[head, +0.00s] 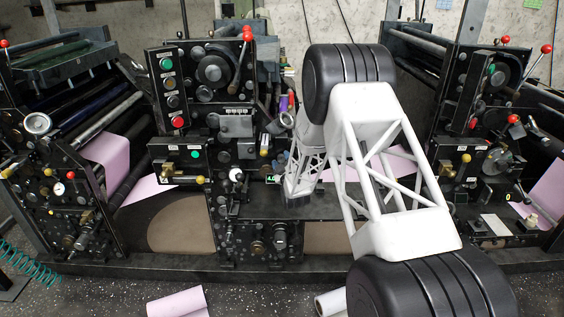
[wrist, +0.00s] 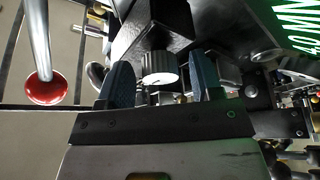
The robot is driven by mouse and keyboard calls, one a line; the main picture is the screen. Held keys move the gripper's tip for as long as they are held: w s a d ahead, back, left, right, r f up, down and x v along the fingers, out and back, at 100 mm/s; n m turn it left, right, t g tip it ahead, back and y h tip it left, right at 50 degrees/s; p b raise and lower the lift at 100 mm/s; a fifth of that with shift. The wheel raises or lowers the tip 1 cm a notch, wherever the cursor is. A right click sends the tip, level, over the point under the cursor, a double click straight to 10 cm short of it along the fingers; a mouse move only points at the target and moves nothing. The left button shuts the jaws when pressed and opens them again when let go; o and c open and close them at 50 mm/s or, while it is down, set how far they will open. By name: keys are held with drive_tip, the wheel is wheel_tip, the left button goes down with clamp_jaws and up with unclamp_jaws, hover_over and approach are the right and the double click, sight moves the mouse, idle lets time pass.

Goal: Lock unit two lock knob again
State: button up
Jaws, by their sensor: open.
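The fingers are open, one on each side, with a visible gap to the knob. In the head view my arm reaches down beside the middle press unit (head: 215,120). My fingers and this knob cannot be made out there.
A lit green display (wrist: 298,25) is close at the right of the wrist view. A red-ended metal rod (wrist: 45,88) is at its left. The right press unit (head: 475,110) stands beyond my arm. A pink roll (head: 178,303) lies on the floor.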

drive_tip(key=c, duration=0.9)
drive_tip(key=shift+m, duration=0.6)
drive_tip(key=m+h, duration=0.1)
drive_tip(key=m, duration=0.1)
drive_tip(key=m+t+h, duration=0.1)
drive_tip(key=m, duration=0.1)
drive_tip(key=shift+a+f+m+t, duration=0.1)
drive_tip(key=shift+m+t, duration=0.2)
drive_tip(key=shift+m, duration=0.1)
drive_tip(key=m+h, duration=0.2)
drive_tip(key=m, duration=0.1)
drive_tip(key=m+h, duration=0.1)
drive_tip(key=m, duration=0.2)
drive_tip(key=shift+a+m+h, duration=0.1)
drive_tip(key=shift+m+h, duration=0.2)
drive_tip(key=shift+h, duration=0.1)
drive_tip(key=m+h, duration=0.1)
drive_tip(key=m, duration=0.2)
drive_tip(key=m+h, duration=0.2)
drive_tip(key=m, duration=0.1)
drive_tip(key=shift+m, duration=0.4)
drive_tip(key=shift+a+m+g+h, duration=0.1)
drive_tip(key=shift+m+g+h, duration=0.45)
drive_tip(key=shift+m, duration=1)
drive_tip(key=shift+m+g+h, duration=0.25)
drive_tip(key=shift+m+h, duration=0.6)
drive_tip(key=shift+m, duration=0.7)
